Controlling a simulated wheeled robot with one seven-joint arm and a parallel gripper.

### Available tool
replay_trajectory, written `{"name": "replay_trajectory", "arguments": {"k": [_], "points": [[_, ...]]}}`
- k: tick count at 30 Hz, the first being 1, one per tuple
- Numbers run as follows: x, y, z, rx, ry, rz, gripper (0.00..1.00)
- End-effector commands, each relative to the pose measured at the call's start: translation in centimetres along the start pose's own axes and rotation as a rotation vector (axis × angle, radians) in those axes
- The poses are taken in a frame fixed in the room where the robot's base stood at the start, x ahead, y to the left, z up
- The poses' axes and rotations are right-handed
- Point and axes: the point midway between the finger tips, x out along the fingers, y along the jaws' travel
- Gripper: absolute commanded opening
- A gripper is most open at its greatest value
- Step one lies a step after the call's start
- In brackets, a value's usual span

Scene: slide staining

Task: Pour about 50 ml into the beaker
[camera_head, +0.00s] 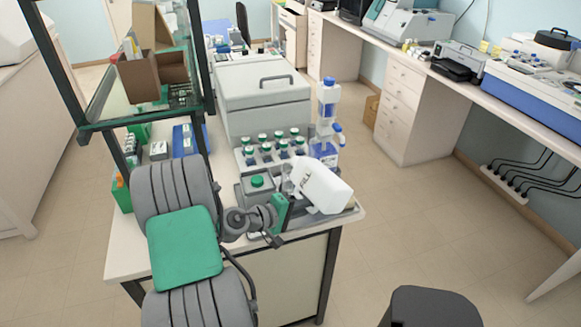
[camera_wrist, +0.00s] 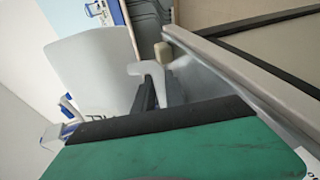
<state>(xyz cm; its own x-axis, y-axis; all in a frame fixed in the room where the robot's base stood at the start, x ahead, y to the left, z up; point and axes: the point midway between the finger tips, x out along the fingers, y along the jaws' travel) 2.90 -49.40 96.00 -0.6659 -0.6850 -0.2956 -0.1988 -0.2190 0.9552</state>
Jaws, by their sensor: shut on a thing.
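A large white jug (camera_head: 322,187) is held tilted over the right front of the bench in the head view. It also fills the left of the wrist view (camera_wrist: 92,72). My gripper (camera_head: 284,205) is beside it, and in the wrist view its dark fingers (camera_wrist: 152,96) are closed around the jug's pale handle (camera_wrist: 147,70). A small clear shape (camera_head: 288,170) lies at the jug's upper left end; I cannot tell whether it is the beaker. I cannot see any liquid stream or level.
A green-capped bottle (camera_head: 257,184) stands left of the jug. Several green-capped bottles (camera_head: 270,150) stand behind it. Clear blue-labelled bottles (camera_head: 326,150) stand at the back right. A large grey box (camera_head: 262,95) is behind. A shelf rack (camera_head: 140,115) rises at left.

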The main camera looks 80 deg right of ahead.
Motion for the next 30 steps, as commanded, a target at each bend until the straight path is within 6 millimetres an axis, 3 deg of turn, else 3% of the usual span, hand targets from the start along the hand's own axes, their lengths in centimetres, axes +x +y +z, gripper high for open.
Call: {"name": "replay_trajectory", "arguments": {"k": [28,30], "points": [[-0.22,0.73,0.29,-0.023,-0.007,0.008,0.00],[-0.02,0.07,0.26,-0.015,-0.004,0.008,0.00]]}}
